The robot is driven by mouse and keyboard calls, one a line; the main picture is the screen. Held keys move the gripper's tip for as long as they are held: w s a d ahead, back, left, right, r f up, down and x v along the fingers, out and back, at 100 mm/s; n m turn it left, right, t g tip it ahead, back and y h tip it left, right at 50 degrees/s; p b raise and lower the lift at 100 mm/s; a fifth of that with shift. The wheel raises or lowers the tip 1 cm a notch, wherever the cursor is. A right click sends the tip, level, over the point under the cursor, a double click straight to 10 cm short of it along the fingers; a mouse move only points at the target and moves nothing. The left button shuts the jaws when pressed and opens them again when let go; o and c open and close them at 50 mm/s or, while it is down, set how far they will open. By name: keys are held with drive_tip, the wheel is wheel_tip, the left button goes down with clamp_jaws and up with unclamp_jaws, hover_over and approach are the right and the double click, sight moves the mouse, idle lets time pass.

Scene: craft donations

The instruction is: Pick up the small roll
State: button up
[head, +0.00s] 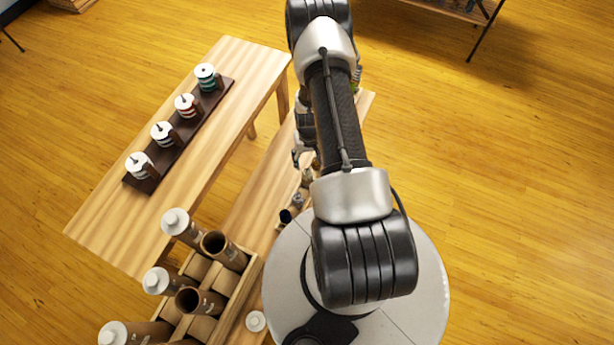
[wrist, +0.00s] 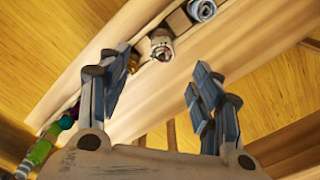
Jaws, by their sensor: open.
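Several small rolls stand in a row on a narrow tray on the low bench. In the wrist view a roll with a blue and white spiral end (wrist: 202,10) is at the top. A cream and brown roll (wrist: 161,45) lies beyond the gap between my fingers, with an orange-brown piece beside it, partly behind the left finger. I cannot tell which one is the small roll. My gripper (wrist: 160,82) is open with nothing between its fingers. In the head view my gripper (head: 301,152) is above the bench, partly hidden by my arm. A dark-ended roll (head: 286,216) shows below it.
A green piece (wrist: 40,152) lies at the row's lower left in the wrist view. A wooden table (head: 215,130) carries a dark rack (head: 178,146) of white-topped spools. A divided wooden crate (head: 243,290) with brown tubes stands in front. Floor is open at right.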

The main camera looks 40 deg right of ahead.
sight(307, 177)
wheel_tip(307, 177, down, 9)
drive_tip(key=shift+f+b, duration=0.15)
drive_tip(key=shift+b, duration=1)
drive_tip(key=shift+w+a+f+b, duration=0.15)
drive_tip(key=shift+f+b, duration=0.35)
drive_tip(key=shift+f, duration=0.85)
drive_tip(key=shift+w+f+b, duration=0.15)
drive_tip(key=shift+f+b, duration=0.35)
drive_tip(key=shift+f, duration=0.8)
drive_tip(key=c, duration=1.3)
drive_tip(key=shift+o, duration=0.2)
drive_tip(key=shift+r, duration=0.15)
